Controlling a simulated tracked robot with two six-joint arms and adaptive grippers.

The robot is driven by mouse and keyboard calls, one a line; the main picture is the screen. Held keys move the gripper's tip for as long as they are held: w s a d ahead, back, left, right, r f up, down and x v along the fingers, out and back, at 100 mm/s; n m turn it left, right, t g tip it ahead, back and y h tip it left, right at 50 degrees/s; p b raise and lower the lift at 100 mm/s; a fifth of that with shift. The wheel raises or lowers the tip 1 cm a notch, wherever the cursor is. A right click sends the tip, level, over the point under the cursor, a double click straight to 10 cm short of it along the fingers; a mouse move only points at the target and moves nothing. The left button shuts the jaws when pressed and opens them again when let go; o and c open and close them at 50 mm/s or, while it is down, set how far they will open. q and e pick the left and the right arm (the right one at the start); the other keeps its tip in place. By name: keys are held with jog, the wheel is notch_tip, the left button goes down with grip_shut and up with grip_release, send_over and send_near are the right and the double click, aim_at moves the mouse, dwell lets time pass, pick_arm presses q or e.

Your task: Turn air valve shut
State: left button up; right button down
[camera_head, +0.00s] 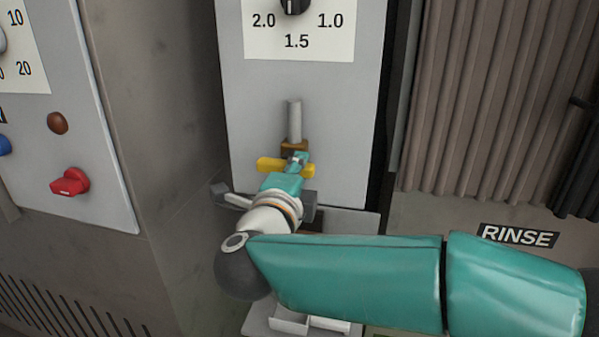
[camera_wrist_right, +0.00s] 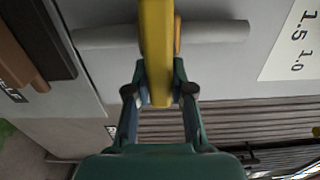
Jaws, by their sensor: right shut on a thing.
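The air valve has a yellow handle (camera_head: 268,164) on a brass-coloured body (camera_head: 294,146), set on a grey vertical pipe (camera_head: 294,118) at the front of a light grey panel. The handle lies across the pipe, roughly level in the head view. My right gripper (camera_head: 298,160) is at the handle, and my forearm hides what is below it. In the right wrist view the yellow handle (camera_wrist_right: 157,45) runs between the two fingers of the gripper (camera_wrist_right: 160,95), which are closed on its end part. The pipe (camera_wrist_right: 215,32) crosses behind it. My left gripper is not in view.
A dial (camera_head: 294,5) marked 1.0 to 2.0 sits above the valve. On the left cabinet are a red knob (camera_head: 70,183) and a brown button (camera_head: 57,123). A ribbed curtain (camera_head: 500,90) and a RINSE label (camera_head: 518,235) are at the right.

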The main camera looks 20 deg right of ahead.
jog(key=shift+d+f, duration=0.1)
jog(key=shift+f, duration=0.15)
jog(key=c, duration=1)
grip_release()
jog(key=shift+r, duration=0.1)
jog(key=shift+s+a, duration=0.35)
jog(key=shift+s, duration=0.05)
jog(key=v, duration=1.1)
